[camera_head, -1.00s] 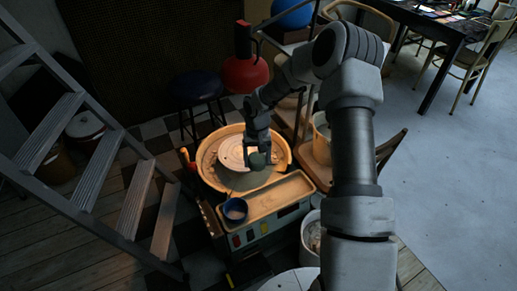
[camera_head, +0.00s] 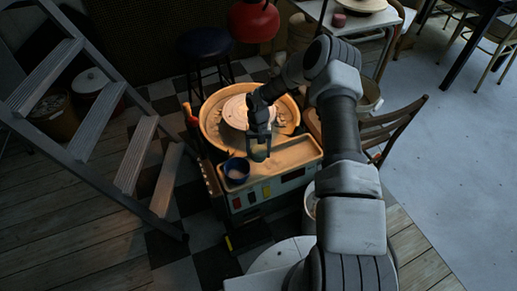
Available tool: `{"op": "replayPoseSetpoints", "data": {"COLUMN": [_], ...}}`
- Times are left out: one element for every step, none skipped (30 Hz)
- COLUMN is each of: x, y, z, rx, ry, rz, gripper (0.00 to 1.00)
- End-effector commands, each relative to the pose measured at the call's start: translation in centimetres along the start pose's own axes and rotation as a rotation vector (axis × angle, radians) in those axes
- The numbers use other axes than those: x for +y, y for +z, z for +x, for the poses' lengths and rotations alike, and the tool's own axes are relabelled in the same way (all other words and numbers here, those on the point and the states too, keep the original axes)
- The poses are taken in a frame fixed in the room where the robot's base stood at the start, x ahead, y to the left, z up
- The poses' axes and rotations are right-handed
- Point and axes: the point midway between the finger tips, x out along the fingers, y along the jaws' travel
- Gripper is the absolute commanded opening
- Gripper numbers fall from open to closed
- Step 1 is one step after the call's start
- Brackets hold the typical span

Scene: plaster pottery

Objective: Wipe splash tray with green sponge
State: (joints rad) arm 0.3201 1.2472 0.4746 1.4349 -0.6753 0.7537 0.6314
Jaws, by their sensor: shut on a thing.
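The splash tray (camera_head: 207,125) is a round tan basin around the pale wheel head (camera_head: 235,110) on the pottery wheel. Bits of clay lie inside it at the right. My gripper (camera_head: 259,150) points down over the front part of the wheel, near the basin's front rim and the flat tan shelf. It is shut on the green sponge (camera_head: 259,156), which looks small and dark between the fingers. I cannot tell whether the sponge touches the surface below.
A blue bowl (camera_head: 237,170) stands on the shelf (camera_head: 290,160) at its left end. A ladder (camera_head: 120,100) rises at the left. A wooden chair (camera_head: 392,125) and bucket (camera_head: 367,95) stand at the right.

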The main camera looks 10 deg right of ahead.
Motion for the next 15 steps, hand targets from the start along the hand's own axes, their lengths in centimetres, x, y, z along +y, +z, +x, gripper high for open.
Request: {"op": "replayPoseSetpoints", "data": {"x": [0.00, 0.00, 0.00, 0.00, 0.00, 0.00, 0.00, 0.00, 0.00, 0.00, -0.01, -0.01, -0.01, 0.00, 0.01], "y": [-0.07, -0.10, -0.13, -0.15, -0.16, -0.17, -0.17, -0.17, -0.16, -0.16, -0.16, -0.16, -0.16, -0.16, -0.17], "z": [0.76, 0.93, 1.07, 1.13, 1.15, 1.13, 1.11, 1.08, 1.06, 1.06, 1.06, 1.05, 1.03, 0.97, 0.80], "rx": [-0.001, 0.000, 0.000, 0.000, 0.001, 0.001, 0.001, 0.001, 0.001, 0.001, 0.001, 0.001, 0.001, 0.001, 0.002], "ry": [-0.001, 0.000, 0.000, 0.000, 0.000, 0.000, 0.000, 0.000, 0.000, 0.000, 0.000, 0.000, 0.000, 0.000, 0.000], "rz": [0.001, 0.000, 0.000, 0.000, 0.000, -0.001, -0.001, -0.001, -0.001, -0.001, -0.001, -0.001, -0.001, -0.001, -0.002], "gripper": [0.30, 0.30, 0.30, 0.30, 0.30, 0.30, 0.30, 0.30, 0.30, 0.30, 0.30, 0.30, 0.30, 0.30, 0.30]}}
